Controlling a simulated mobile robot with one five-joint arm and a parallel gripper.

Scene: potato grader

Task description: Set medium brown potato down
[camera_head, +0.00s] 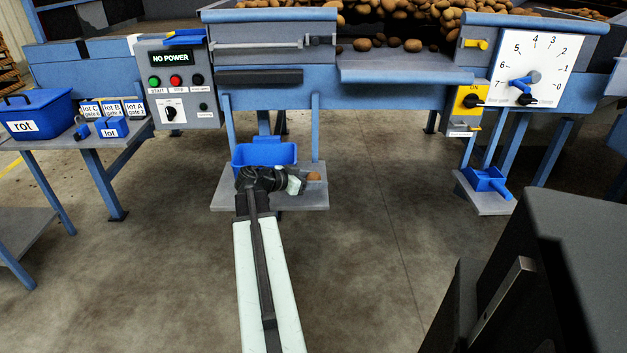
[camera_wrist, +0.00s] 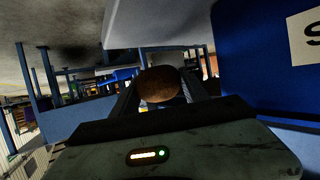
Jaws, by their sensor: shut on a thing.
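A brown potato (camera_wrist: 160,84) is held between the two fingers of my gripper (camera_wrist: 162,98) in the wrist view. In the head view my gripper (camera_head: 303,181) is at the end of my outstretched arm, over a low grey shelf (camera_head: 310,200), and the potato (camera_head: 314,177) shows at its right end. The gripper is shut on the potato. A blue bin (camera_head: 265,154) stands on the shelf just behind my wrist. Whether the potato touches the shelf I cannot tell.
A control box (camera_head: 176,82) reading NO POWER is at upper left. A blue rot crate (camera_head: 37,117) and small lot boxes stand on the left table. Potatoes (camera_head: 400,12) lie in the grader above. A blue scoop (camera_head: 487,181) sits on a right shelf. The floor (camera_head: 390,230) between is clear.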

